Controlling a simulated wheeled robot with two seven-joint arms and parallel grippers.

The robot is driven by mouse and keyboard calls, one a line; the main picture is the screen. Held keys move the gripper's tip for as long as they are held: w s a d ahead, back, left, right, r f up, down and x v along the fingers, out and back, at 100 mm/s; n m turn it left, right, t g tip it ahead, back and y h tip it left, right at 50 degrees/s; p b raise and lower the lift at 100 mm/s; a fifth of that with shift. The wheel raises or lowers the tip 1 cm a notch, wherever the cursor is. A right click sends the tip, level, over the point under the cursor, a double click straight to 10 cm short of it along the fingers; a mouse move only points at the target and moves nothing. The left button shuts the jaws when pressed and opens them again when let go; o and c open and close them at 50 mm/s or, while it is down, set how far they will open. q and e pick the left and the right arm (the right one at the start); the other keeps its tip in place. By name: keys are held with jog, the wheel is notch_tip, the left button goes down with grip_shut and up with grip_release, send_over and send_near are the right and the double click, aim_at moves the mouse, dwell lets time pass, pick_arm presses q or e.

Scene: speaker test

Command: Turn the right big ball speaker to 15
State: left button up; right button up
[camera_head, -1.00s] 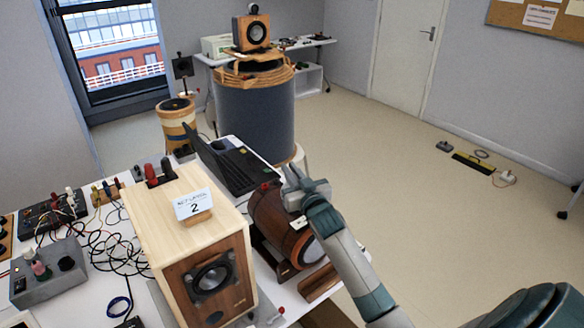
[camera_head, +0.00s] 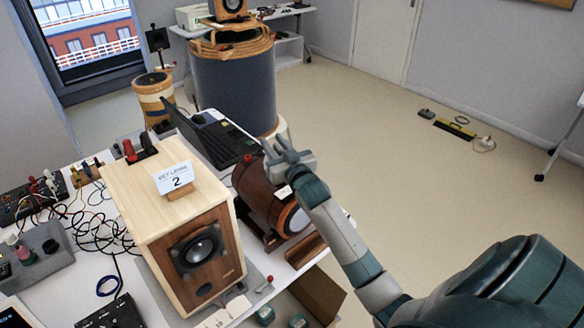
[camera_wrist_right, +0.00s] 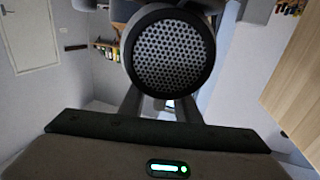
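A brown wooden barrel-shaped speaker (camera_head: 257,193) lies on its side on a wooden cradle, with a pale round face at its right end and a small red part on top. It is the nearest match I see to a ball speaker; I cannot tell if it is the one named. My right gripper (camera_head: 276,146) is just behind and above it, fingers apart; contact is unclear. In the right wrist view a round black speaker grille (camera_wrist_right: 168,52) sits in front of the fingers (camera_wrist_right: 160,105). No reading of 15 is legible. My left gripper is out of view.
A wooden box speaker (camera_head: 200,250) with a card marked 2 (camera_head: 174,179) stands on the white table left of the barrel. A laptop (camera_head: 215,140), cables and control boxes crowd the table. A large dark drum (camera_head: 235,90) stands behind. Open floor lies to the right.

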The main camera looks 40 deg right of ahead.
jog(key=s+a+b, duration=0.3)
jog(key=s+b, duration=0.1)
jog(key=s, duration=1.2)
jog(key=shift+s+b, duration=0.25)
jog(key=shift+b, duration=0.05)
jog(key=shift+f, duration=0.1)
jog(key=s+a+f+n+g+y, duration=0.1)
jog(key=s+a+f+n+g, duration=0.1)
jog(key=s+a+f+g, duration=0.65)
jog(key=s+a+f+n+g+y, duration=0.15)
jog(key=s+a+f, duration=0.35)
jog(key=s+f, duration=0.8)
jog(key=s+a+f+g+y, duration=0.1)
jog(key=s+a+f+g, duration=0.4)
jog(key=s, duration=0.3)
jog(key=s+f+b+x, duration=0.1)
jog(key=s+x, duration=0.2)
jog(key=x, duration=1.1)
jog(key=s+x, duration=0.3)
jog(key=x, duration=1.1)
jog(key=s+d+f, duration=0.2)
jog(key=s+f, duration=0.7)
jog(key=f, duration=0.1)
jog(key=s+d+f+n+g+b, duration=0.1)
jog(key=s+d+f, duration=0.1)
jog(key=s+f, duration=0.8)
jog(key=shift+s+f+g, duration=0.25)
jog(key=shift+s+g, duration=0.05)
